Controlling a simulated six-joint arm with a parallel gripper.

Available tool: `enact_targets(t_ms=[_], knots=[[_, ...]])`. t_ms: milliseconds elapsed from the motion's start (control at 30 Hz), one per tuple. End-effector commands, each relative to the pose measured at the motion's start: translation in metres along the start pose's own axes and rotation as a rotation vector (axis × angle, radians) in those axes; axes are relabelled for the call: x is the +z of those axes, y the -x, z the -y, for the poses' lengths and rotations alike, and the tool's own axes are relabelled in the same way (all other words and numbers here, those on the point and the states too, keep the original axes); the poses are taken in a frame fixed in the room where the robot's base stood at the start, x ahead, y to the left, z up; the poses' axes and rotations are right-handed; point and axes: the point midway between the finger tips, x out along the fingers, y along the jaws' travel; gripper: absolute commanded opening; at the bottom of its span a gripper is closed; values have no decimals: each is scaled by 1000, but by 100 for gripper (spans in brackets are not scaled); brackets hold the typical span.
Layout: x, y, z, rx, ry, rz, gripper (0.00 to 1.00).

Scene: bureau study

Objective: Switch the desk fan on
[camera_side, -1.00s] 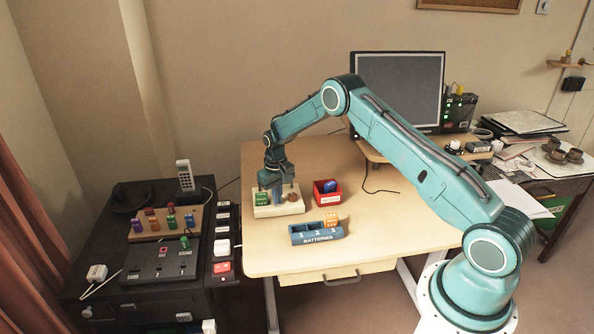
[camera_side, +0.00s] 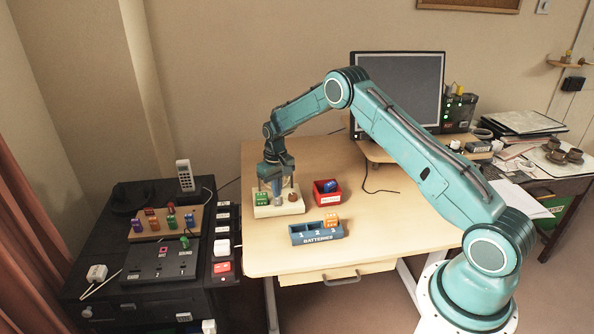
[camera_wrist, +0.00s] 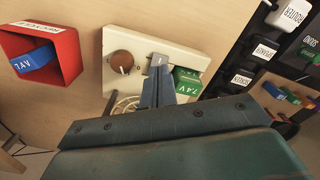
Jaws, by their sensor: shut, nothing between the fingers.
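The desk fan's cream base (camera_side: 290,210) lies on the desk at the front left. In the wrist view the base (camera_wrist: 190,62) carries a brown knob (camera_wrist: 122,61), a grey switch piece (camera_wrist: 158,60) and a green 7.4 V battery (camera_wrist: 187,83). In the side view my gripper (camera_side: 277,197) points down over the base between the battery and the knob.
A red recycle bin (camera_side: 328,190) with a blue battery stands right of the fan. A blue battery tray (camera_side: 317,234) with an orange battery is in front. A dark cabinet (camera_side: 150,265) with labelled switches stands left. The desk's right front is clear.

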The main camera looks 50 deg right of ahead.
Motion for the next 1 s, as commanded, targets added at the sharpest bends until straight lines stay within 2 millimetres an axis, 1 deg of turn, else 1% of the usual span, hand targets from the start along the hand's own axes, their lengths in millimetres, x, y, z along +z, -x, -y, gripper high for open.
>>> enact_targets(t_ms=[633, 800, 1000], knots=[[0, 37, 0, 0, 0, -1, 0], [0, 41, 0, 0, 0, 1, 0], [0, 41, 0, 0, 0, 1, 0]])
